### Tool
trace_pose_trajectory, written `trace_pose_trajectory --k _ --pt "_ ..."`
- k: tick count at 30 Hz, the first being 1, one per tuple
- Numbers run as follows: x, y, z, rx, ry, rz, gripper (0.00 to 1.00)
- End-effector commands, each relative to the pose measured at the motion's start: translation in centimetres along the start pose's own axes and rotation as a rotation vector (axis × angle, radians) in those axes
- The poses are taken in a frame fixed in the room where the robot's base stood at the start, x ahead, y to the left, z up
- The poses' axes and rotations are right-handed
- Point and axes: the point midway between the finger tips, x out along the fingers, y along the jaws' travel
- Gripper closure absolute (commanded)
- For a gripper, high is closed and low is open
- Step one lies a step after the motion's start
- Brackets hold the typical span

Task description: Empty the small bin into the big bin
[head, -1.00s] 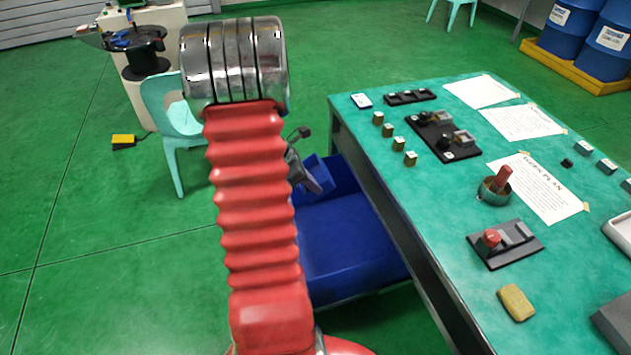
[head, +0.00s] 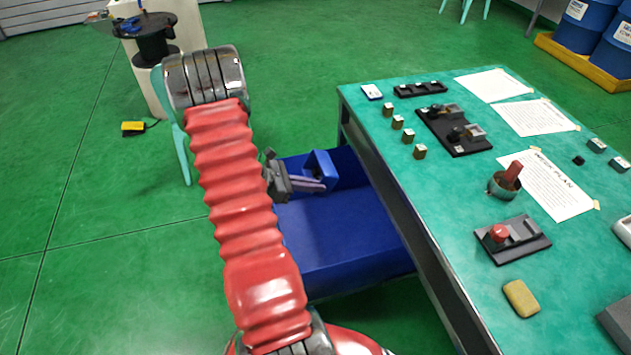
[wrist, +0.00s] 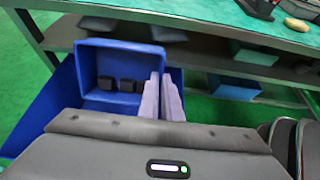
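The small bin (head: 322,168) is blue and hangs over the big bin, tipped so its open side faces my gripper's side. In the wrist view the small bin (wrist: 120,52) shows its inside, with dark blocks (wrist: 119,85) resting in it. My gripper (head: 303,184) has its two pale purple fingers (wrist: 162,97) closed at the small bin's right wall in the wrist view. The big bin (head: 345,240) is a wide blue open box on the floor beside the table, and its visible inside looks empty. My red arm hides its left part.
The green-topped table (head: 400,185) stands close on the right, its edge beside the big bin. It bears small blocks, fixtures, papers and a yellow sponge-like piece (head: 520,298). A shelf (wrist: 215,55) runs under it.

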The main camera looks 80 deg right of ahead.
Motion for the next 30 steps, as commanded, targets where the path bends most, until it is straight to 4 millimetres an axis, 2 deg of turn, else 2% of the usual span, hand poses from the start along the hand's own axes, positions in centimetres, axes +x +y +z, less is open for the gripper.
trace_pose_trajectory --k 18,30 --pt "0.1 0.1 -2.5 -0.003 -0.302 0.003 1.00" --pt "0.7 0.0 -3.3 -0.004 -0.500 0.002 1.00"
